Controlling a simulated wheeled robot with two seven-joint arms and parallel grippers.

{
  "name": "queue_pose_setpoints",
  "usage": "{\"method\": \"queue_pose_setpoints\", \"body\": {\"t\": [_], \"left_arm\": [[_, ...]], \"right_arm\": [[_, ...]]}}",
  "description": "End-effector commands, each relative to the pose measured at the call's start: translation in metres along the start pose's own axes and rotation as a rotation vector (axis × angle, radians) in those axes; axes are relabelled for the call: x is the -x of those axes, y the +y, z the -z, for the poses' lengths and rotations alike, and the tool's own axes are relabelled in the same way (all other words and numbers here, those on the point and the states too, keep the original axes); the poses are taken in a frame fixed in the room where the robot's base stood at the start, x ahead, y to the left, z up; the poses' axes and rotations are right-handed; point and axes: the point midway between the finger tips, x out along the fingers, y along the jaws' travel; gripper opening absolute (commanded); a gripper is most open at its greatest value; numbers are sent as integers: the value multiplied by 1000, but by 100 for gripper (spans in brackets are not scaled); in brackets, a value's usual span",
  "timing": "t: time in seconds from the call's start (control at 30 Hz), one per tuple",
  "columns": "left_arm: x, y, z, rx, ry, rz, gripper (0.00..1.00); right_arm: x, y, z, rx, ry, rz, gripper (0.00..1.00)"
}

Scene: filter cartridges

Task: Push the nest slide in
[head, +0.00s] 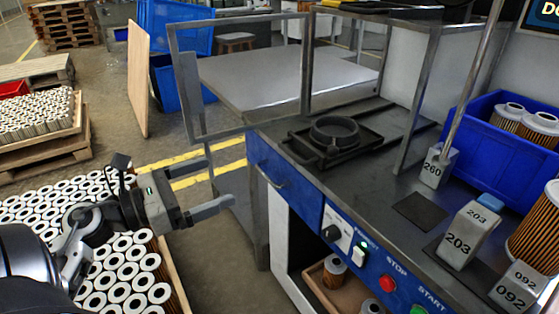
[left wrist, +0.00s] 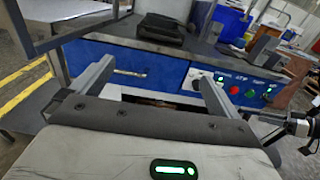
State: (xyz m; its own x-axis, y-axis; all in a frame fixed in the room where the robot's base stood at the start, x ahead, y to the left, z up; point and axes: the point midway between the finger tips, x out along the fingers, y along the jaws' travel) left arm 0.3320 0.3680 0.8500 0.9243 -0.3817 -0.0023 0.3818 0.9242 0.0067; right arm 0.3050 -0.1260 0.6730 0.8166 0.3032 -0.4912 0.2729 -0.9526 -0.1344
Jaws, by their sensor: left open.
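The nest slide (head: 349,153) is a black tray with a round ring-shaped nest (head: 335,130) on it, on the dark bench top near its left front edge. The nest looks empty. The slide also shows at the top of the left wrist view (left wrist: 160,35). My left gripper (head: 221,176) is open and empty, in front of the bench and left of the blue drawer, apart from the slide. Its two fingers (left wrist: 155,74) point at the drawer front in the left wrist view. What seems to be my right gripper (left wrist: 285,124) shows partly at the right there; its jaws are unclear.
A metal guard frame (head: 240,132) stands left of the slide. The blue drawer (head: 290,190) has a handle. Buttons line the bench front. Weights, including 203 (head: 460,243), and a blue bin (head: 476,115) stand right. A crate of cartridges (head: 120,278) lies below my left arm.

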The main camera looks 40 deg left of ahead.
Motion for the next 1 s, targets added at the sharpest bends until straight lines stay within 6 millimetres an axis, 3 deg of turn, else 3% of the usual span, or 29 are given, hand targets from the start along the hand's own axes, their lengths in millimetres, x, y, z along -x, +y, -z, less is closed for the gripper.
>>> {"method": "queue_pose_setpoints", "body": {"t": [0.4,0.6,0.8,1.0], "left_arm": [[-82,0,-5,3,-6,2,100],[-122,0,-4,6,-6,0,100],[-146,0,-2,7,-4,0,100],[-154,-1,-1,6,-3,0,100]], "right_arm": [[14,2,27,10,47,-16,36],[17,2,25,-3,29,-21,36],[15,2,19,-14,11,-23,36],[15,1,19,-14,12,-22,36]]}}
